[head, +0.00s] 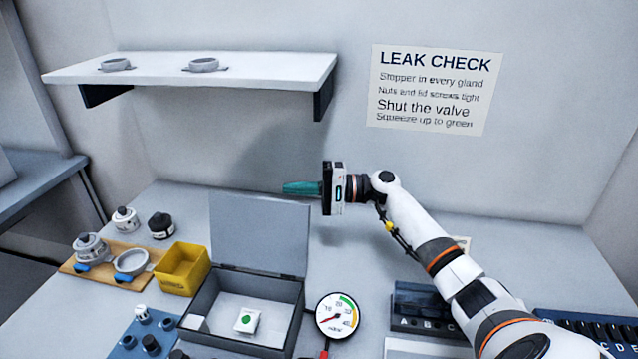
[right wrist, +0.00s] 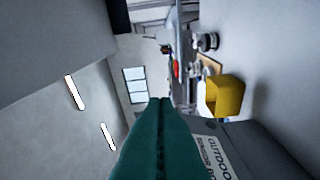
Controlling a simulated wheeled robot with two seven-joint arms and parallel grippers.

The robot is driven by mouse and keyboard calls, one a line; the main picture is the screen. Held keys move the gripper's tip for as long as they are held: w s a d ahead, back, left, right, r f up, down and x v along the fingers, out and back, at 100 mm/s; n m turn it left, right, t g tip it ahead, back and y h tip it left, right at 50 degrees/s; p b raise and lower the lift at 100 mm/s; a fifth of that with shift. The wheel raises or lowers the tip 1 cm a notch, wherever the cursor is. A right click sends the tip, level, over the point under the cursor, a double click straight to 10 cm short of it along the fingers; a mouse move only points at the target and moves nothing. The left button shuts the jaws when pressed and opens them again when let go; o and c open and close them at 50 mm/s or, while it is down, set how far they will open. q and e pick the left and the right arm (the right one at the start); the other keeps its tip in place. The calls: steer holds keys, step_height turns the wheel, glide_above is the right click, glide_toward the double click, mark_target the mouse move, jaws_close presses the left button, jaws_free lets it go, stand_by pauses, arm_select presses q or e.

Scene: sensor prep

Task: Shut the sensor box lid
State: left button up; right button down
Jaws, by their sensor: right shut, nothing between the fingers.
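The grey sensor box (head: 212,318) stands on the table in the head view. Its lid (head: 258,233) is open and stands upright at the back of the box. Inside the box lies a small white item with a green mark (head: 247,320). My right gripper (head: 287,188) is shut and empty, with its teal fingers pointing left. In the picture it is just above the lid's top right corner; I cannot tell whether it touches the lid. In the right wrist view the shut fingers (right wrist: 160,135) lie beside a grey surface with printed lettering. My left gripper is not in view.
A yellow bin (head: 183,268) stands left of the box, beside a wooden board (head: 75,268) with round metal parts. A pressure gauge (head: 338,316) is at the box's right front. A blue block with knobs (head: 125,342) is at front left. A white shelf (head: 200,72) hangs above.

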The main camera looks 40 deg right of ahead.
steer(key=a, duration=0.1)
steer(key=s+a+p, duration=0.1)
steer(key=a, duration=0.1)
steer(key=a+p, duration=0.1)
steer(key=shift+s+a+r, duration=0.25)
